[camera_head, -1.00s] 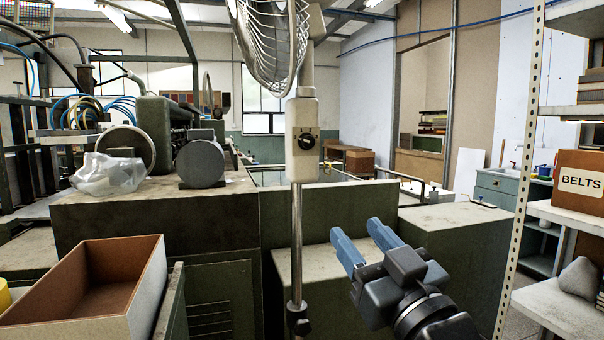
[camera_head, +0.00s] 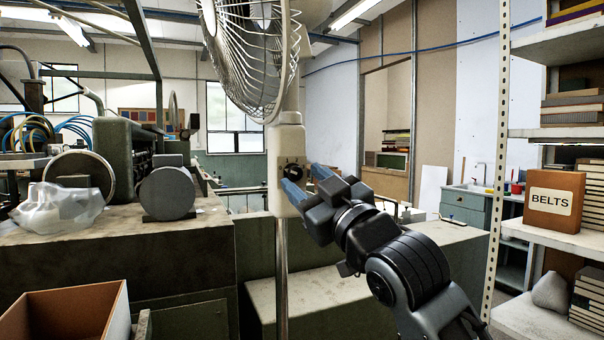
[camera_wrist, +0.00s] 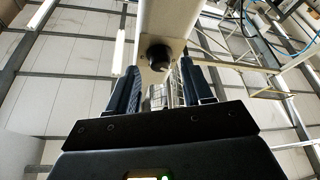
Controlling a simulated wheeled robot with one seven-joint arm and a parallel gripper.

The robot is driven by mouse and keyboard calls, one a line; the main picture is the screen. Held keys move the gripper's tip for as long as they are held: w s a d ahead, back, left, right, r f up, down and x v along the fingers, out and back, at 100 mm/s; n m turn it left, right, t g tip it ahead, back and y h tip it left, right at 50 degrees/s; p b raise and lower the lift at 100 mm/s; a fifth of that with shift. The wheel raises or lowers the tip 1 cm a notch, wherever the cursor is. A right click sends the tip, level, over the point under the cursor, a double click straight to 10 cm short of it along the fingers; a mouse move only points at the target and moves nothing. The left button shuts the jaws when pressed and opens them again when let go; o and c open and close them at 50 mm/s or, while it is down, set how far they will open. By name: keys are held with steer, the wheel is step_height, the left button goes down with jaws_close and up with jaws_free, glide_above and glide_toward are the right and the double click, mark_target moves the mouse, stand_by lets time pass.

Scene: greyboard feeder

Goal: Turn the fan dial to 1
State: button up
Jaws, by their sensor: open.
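The fan (camera_head: 250,60) stands on a pole, its wire cage at the top centre of the head view. Its pale control box (camera_head: 284,146) sits below the cage and carries a round black dial (camera_head: 293,171). My gripper (camera_head: 305,184) is open, its blue fingers at the box's right side, close to the dial. In the wrist view the dial (camera_wrist: 159,57) shows above and between the two open fingers (camera_wrist: 160,82). I cannot tell whether a fingertip touches the box. The dial's numbers are too small to read, and its setting is unclear.
A green machine bench (camera_head: 130,225) with a plastic bag (camera_head: 62,207) stands at the left. An open box (camera_head: 70,312) is at the lower left. A shelf unit with a BELTS box (camera_head: 553,200) stands at the right.

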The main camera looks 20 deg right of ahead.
steer(key=shift+x, duration=0.8)
steer(key=shift+c, duration=0.4)
jaws_close()
